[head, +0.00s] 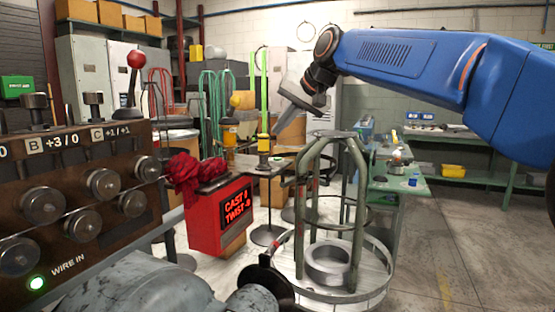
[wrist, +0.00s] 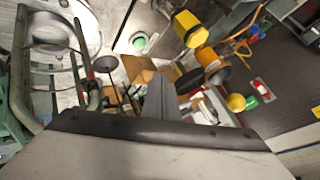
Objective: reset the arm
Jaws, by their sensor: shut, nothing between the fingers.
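My gripper (head: 278,128) hangs from the end of my blue arm, which reaches in from the right in the head view. Its grey fingers are together and point down and to the left, in the air above and left of the green-grey cage frame (head: 357,160). No object shows between them. In the wrist view the closed fingers (wrist: 160,92) point up into the picture over the floor, with the cage frame (wrist: 82,52) to their left.
The coiler's roller panel (head: 75,150) fills the left, with a red-knobbed lever (head: 135,62). A red cloth (head: 185,172) lies above a red display box (head: 205,222) reading CAST and TWIST. A green bench (head: 405,183) stands right. Floor (head: 465,250) at right is clear.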

